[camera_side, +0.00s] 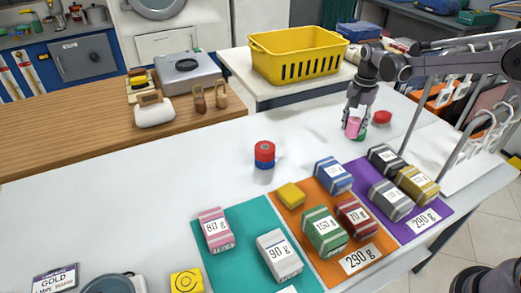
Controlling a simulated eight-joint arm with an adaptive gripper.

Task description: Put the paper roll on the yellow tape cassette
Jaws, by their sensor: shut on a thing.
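My gripper (354,122) is at the back right of the white table, pointing down, shut on a small pink roll (352,128), which looks like the paper roll. A green round piece (361,134) shows beside and partly behind the pink roll; I cannot tell whether they touch. The yellow tape cassette (187,281), a flat yellow square with a dark ring mark, lies at the front left of the table, well away from my gripper. Its lower edge is near the picture's bottom edge.
A red round piece over a blue one (264,162) stands mid-table. A red disc (382,118) lies right of my gripper. Teal, orange and purple mats (219,265) hold several weight-labelled blocks. A yellow basket (297,57) stands behind. The table's left middle is clear.

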